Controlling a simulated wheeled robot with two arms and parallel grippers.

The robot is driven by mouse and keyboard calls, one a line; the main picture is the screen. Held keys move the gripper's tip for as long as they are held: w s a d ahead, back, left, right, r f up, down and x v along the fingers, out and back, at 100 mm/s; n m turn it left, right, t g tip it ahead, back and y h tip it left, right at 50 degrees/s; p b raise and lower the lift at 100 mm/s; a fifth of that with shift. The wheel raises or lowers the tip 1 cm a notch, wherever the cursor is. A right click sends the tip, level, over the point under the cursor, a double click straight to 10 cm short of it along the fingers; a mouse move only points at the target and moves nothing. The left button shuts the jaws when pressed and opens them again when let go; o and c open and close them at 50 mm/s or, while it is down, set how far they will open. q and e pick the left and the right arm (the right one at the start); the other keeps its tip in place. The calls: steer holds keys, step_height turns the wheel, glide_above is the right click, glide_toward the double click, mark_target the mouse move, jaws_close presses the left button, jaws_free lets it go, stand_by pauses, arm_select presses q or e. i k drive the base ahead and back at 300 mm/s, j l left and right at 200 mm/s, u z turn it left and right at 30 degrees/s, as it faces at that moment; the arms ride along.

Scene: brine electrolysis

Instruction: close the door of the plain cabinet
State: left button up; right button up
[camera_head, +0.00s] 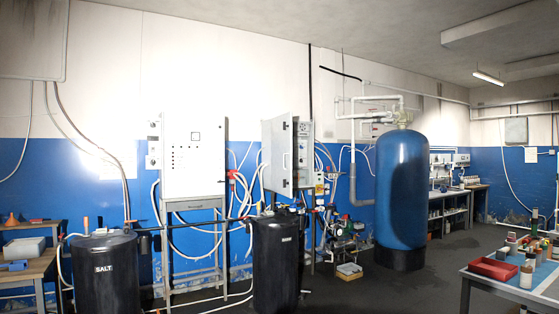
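A plain light-grey cabinet (303,130) hangs at the middle of the back wall. Its door (277,158) stands open, swung out to the left, with a small dark handle or lock near its free edge. Part of the inside shows to the right of the door. A second white cabinet (195,160) to its left has a small display and rows of dots on its front, and its front looks closed. Neither of my grippers is in view.
Black tanks, one marked SALT (104,275) and another (277,262), stand in front of the cabinets with pipes between them. A tall blue tank (400,195) is to the right. A table with a red tray (493,268) is at front right. Dark floor lies open between.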

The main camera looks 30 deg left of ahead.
mark_target(281, 141)
steer(key=i+j+u, duration=0.25)
steer(key=i, duration=0.2)
steer(key=i+u, duration=0.25)
steer(key=i, duration=0.25)
steer(key=i+u, duration=0.15)
steer(key=i, duration=2.8)
